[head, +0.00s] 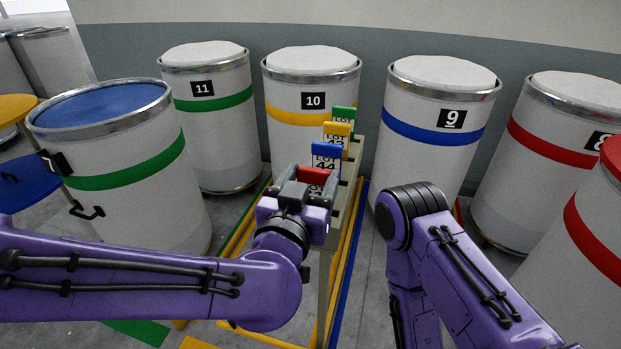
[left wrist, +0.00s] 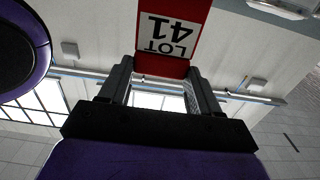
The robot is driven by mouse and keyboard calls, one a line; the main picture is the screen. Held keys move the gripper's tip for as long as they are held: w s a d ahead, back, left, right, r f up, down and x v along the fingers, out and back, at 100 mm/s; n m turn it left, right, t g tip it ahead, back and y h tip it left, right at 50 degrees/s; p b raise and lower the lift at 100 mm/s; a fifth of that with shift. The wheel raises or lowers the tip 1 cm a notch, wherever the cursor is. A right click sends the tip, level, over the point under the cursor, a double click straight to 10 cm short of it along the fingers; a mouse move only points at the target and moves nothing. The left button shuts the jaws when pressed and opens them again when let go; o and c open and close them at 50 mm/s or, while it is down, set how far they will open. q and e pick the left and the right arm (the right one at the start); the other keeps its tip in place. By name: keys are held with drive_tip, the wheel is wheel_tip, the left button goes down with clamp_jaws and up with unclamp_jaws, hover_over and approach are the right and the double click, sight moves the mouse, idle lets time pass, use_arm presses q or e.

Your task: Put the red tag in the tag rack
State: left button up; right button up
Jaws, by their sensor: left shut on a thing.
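The red tag (head: 314,175) is held in my left gripper (head: 303,187), just on the near side of the blue tag. In the left wrist view the red tag (left wrist: 178,62) shows a white label reading "LOT 41", between the two fingers of the left gripper (left wrist: 163,72). The pale tag rack (head: 341,208) runs away from me, holding a blue tag (head: 327,150), a yellow tag (head: 337,128) and a green tag (head: 345,112) in a row. My gripper hides the red tag's lower part, so I cannot tell whether it touches the rack. My right gripper is out of view.
White drums with coloured bands stand around the rack: number 11 (head: 213,121) and number 10 (head: 311,125) behind, number 9 (head: 436,112) to the right. Yellow and blue lines (head: 353,262) mark the floor.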

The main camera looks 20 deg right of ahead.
use_arm(q)
drive_tip(key=o, duration=1.1)
drive_tip(key=shift+o, duration=0.2)
drive_tip(key=b+v, duration=0.3)
drive_tip(key=v, duration=0.9)
